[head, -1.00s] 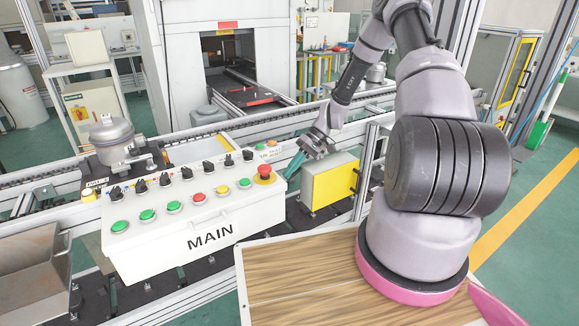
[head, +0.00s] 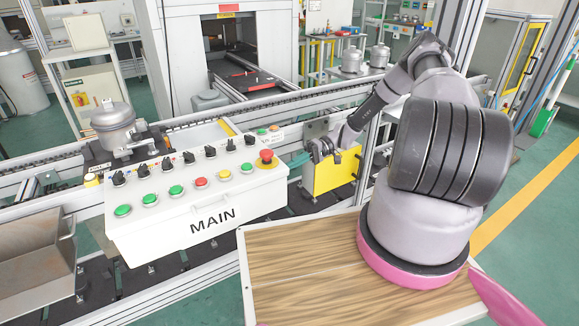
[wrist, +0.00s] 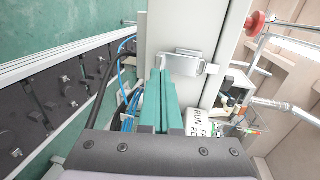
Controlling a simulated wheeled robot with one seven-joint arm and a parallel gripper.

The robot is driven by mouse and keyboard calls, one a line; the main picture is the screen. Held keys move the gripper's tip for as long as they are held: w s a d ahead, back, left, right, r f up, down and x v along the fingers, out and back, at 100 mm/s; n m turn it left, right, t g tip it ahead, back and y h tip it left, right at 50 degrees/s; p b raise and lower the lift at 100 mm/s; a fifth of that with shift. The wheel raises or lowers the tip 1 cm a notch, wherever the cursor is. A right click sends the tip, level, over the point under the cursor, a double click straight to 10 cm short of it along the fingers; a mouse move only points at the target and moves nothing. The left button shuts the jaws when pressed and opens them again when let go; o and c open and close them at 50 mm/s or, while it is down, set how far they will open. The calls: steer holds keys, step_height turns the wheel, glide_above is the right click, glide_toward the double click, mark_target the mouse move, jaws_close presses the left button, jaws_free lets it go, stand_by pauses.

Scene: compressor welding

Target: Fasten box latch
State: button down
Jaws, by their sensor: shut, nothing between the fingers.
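The white MAIN control box (head: 196,235) stands left of my arm in the head view, its button panel facing up. In the wrist view the side of the box (wrist: 205,25) shows a metal latch (wrist: 184,62) with a wire-like loop. I cannot tell whether it is fastened. My gripper (wrist: 160,72) is shut and empty, its two green fingers side by side. The fingertips appear just left of and below the latch; I cannot tell whether they touch it. In the head view my gripper (head: 298,161) is at the right end of the box, where the latch is hidden.
A red emergency button (head: 266,156) tops the box's right end. A yellow-fronted box (head: 335,172) stands close to my gripper. Conveyor rails (head: 250,108) run behind. Blue and black cables (wrist: 128,75) hang left of the fingers in the wrist view.

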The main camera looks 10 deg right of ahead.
steer(key=v, duration=1)
steer(key=s+a+r+m+t+h, duration=0.1)
steer(key=s+r+h, duration=0.15)
steer(key=r, duration=0.75)
steer(key=s+a+r+m+t+h, duration=0.1)
steer(key=r+h, duration=0.3)
steer(key=r, duration=0.5)
steer(key=s+a+r+t+h, duration=0.15)
steer(key=r+h, duration=0.25)
steer(key=r, duration=0.6)
steer(key=s+r+m+t+h, duration=0.1)
steer(key=s+r+m+t, duration=0.2)
steer(key=s+r, duration=0.5)
steer(key=s+r+m+t+h, duration=0.1)
steer(key=s+r+t, duration=0.4)
steer(key=s, duration=0.8)
step_height(320, 180, up, 3)
steer(key=shift+a+r+m, duration=0.1)
steer(key=shift+a+m, duration=0.25)
steer(key=shift+m, duration=0.55)
